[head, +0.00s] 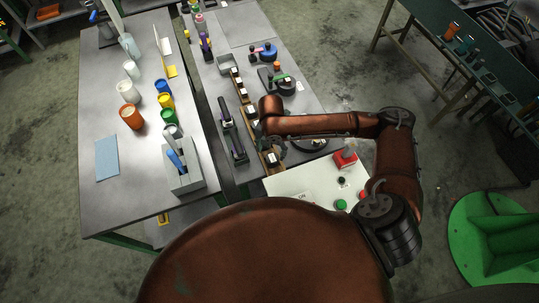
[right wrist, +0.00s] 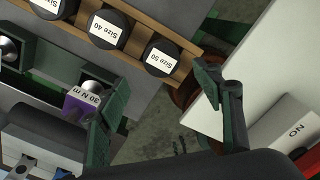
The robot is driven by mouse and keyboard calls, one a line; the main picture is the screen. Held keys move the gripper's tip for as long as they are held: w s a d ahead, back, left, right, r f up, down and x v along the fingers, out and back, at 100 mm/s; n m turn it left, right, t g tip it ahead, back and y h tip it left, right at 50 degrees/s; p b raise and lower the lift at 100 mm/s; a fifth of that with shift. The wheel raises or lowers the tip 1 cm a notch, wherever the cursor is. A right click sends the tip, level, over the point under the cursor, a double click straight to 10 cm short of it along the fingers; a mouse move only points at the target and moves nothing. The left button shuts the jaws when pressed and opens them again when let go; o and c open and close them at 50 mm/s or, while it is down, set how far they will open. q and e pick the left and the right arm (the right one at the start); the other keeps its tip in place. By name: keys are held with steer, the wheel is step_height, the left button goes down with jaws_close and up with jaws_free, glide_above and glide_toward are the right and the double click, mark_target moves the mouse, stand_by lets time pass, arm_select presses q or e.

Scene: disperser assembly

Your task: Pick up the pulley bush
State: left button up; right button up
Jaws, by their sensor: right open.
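I cannot say with certainty which part is the pulley bush. Black round pieces labelled Size 40 (right wrist: 105,30) and Size 50 (right wrist: 162,58) sit in a wooden rack (right wrist: 134,45) in the right wrist view. My right gripper (right wrist: 162,84) is open, with its fingers apart and nothing held between them. The Size 50 piece shows beyond the gap between the fingertips; contact is not visible. In the head view the right gripper (head: 270,147) is at the near end of the rack, partly hidden by its own arm. My left gripper is not in view.
Tools with a purple 30 N m label (right wrist: 82,101) lie beside the left finger. A white panel (head: 305,190) with buttons and a red switch box (head: 345,158) is near the right arm. A left table (head: 115,195) holds cups and a tool holder (head: 182,180).

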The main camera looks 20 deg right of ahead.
mark_target(272, 158)
steer(key=shift+s+f, duration=0.25)
steer(key=shift+f, duration=0.65)
steer(key=shift+w+d+f, duration=0.15)
steer(key=shift+d+f, duration=0.05)
steer(key=shift+f, duration=1.15)
steer(key=shift+w+d+f, duration=0.1)
steer(key=shift+d+f, duration=0.05)
steer(key=shift+f, duration=1.15)
steer(key=shift+c, duration=0.6)
jaws_close()
